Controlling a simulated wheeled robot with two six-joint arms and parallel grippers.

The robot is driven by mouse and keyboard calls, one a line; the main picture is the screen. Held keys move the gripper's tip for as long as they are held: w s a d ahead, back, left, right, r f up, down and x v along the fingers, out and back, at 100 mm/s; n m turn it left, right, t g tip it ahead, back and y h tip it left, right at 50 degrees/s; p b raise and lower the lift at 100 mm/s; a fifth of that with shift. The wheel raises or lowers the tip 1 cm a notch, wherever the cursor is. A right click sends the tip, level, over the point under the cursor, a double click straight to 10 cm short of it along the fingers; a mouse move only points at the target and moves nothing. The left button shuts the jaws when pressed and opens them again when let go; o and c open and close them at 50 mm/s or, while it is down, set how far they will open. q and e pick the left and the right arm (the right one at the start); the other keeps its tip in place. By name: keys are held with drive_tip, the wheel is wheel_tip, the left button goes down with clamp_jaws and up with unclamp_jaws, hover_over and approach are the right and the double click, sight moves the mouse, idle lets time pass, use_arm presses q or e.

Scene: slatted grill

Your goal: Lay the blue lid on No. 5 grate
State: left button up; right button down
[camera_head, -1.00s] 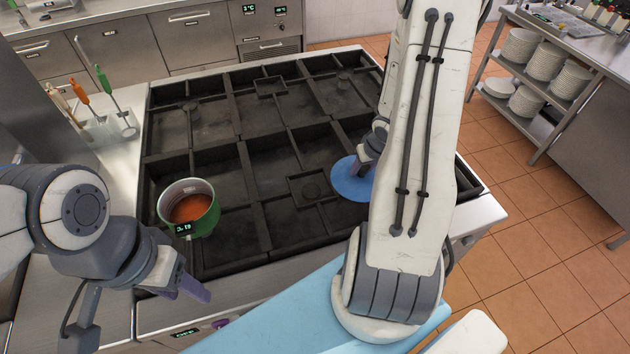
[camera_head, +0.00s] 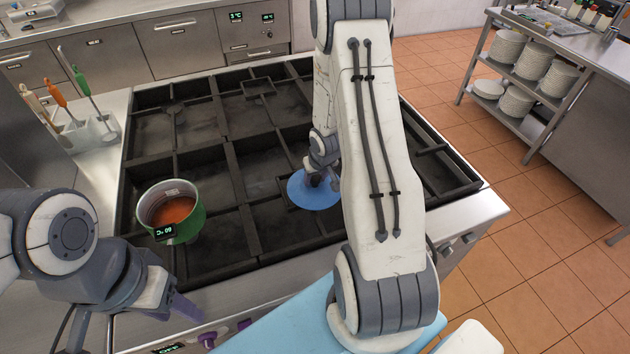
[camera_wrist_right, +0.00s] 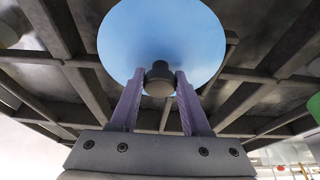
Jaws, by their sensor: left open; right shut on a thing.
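The blue lid (camera_head: 311,196) is a round disc over the front middle of the slatted grill. My right gripper (camera_head: 326,178) is shut on its dark knob. In the right wrist view the lid (camera_wrist_right: 162,38) fills the upper middle, with the knob (camera_wrist_right: 159,78) between the two purple fingers of my right gripper (camera_wrist_right: 160,92). I cannot tell whether the lid touches the bars. The grill grates (camera_head: 232,165) are dark; no grate numbers are readable, and my right arm hides part of them. My left gripper (camera_head: 185,312) is open and empty at the stove's front left edge.
A green pot (camera_head: 172,211) with orange-red contents and a small display stands on the front left grates. A utensil holder (camera_head: 95,132) stands on the left counter. A shelf with stacked plates (camera_head: 533,62) is at the far right. The back grates are clear.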

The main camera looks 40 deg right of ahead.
drive_tip(key=shift+f, duration=0.2)
drive_tip(key=shift+c, duration=1.8)
unclamp_jaws()
drive_tip(key=shift+r, duration=0.1)
drive_tip(key=shift+r, duration=0.1)
